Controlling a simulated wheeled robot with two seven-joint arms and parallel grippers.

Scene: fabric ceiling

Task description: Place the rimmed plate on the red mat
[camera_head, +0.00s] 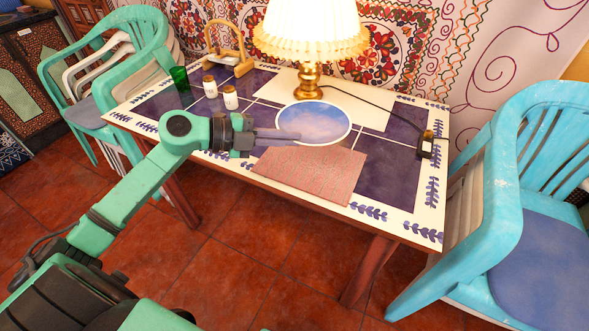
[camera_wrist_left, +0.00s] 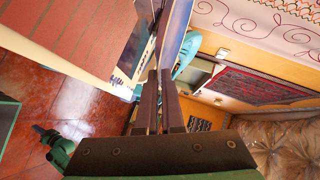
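The rimmed plate (camera_head: 322,119) is a blue oval with a pale rim at the middle of the table. It shows nearly edge-on in the left wrist view (camera_wrist_left: 180,28). My left gripper (camera_head: 287,135) is at the plate's left, near side. Its fingers (camera_wrist_left: 159,85) are close together and appear shut on the plate's rim, though the contact is partly hidden. I cannot tell whether the plate is clear of the tabletop. The red mat (camera_head: 312,174) lies bare on the near edge of the table, just in front of the plate. My right gripper is not in view.
A lit lamp (camera_head: 309,81) stands behind the plate, with its cable running right to a small stand (camera_head: 426,146). A green glass (camera_head: 180,77), two small jars (camera_head: 230,97) and a wooden holder (camera_head: 233,60) are at the left. Chairs (camera_head: 515,180) flank the table (camera_head: 408,228).

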